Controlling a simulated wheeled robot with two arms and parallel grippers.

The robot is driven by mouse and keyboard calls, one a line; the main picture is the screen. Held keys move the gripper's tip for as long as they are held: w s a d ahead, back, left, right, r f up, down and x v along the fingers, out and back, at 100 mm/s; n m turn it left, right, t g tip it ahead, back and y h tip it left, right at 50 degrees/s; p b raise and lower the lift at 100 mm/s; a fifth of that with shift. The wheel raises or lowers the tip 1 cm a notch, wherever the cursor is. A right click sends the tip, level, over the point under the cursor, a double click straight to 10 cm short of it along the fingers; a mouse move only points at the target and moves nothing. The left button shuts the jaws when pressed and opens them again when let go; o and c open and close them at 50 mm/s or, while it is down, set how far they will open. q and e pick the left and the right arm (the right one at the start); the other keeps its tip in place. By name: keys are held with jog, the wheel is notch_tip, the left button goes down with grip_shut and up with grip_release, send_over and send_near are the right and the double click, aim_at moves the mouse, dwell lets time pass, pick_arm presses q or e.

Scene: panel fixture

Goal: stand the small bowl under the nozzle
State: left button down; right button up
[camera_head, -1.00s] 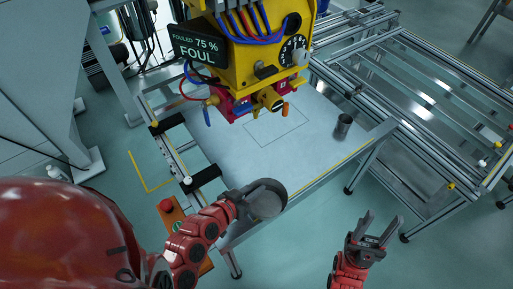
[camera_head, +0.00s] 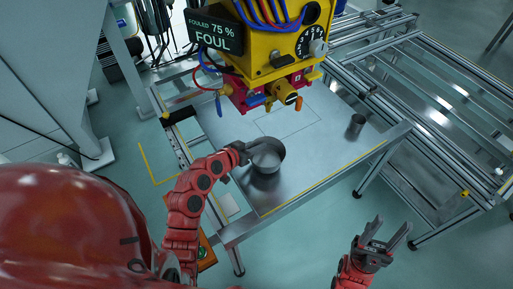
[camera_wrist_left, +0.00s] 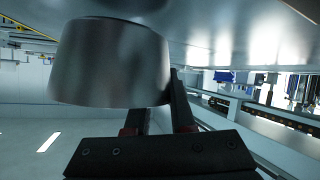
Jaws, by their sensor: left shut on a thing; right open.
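The small grey metal bowl (camera_head: 268,156) is upright over the front left part of the table, its open top facing up. My left gripper (camera_head: 243,152) is shut on the bowl's left side. The bowl also shows large in the left wrist view (camera_wrist_left: 110,65), between the dark fingers (camera_wrist_left: 155,108). Whether the bowl touches the table I cannot tell. The nozzle (camera_head: 287,93), under the yellow machine head, is behind the bowl and slightly to its right. My right gripper (camera_head: 384,236) is open and empty, in front of the table on the right.
A thin outlined rectangle (camera_head: 290,128) is marked on the table (camera_head: 330,150) below the nozzle. A dark metal cup (camera_head: 355,126) stands at the table's right. The yellow machine (camera_head: 275,45) has a sign reading "FOULED 75 % FOUL". Metal rails (camera_head: 420,110) run at the right.

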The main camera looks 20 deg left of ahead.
pick_arm(q)
jog(key=shift+f, duration=0.95)
jog(key=c, duration=0.7)
grip_release()
jog(key=shift+f, duration=0.1)
jog(key=shift+s+a, duration=0.2)
jog(key=shift+s, duration=0.15)
jog(key=b+v, duration=0.1)
jog(key=v, duration=1)
jog(key=shift+s+r, duration=0.15)
jog(key=shift+r, duration=0.15)
jog(key=shift+s+f, duration=0.1)
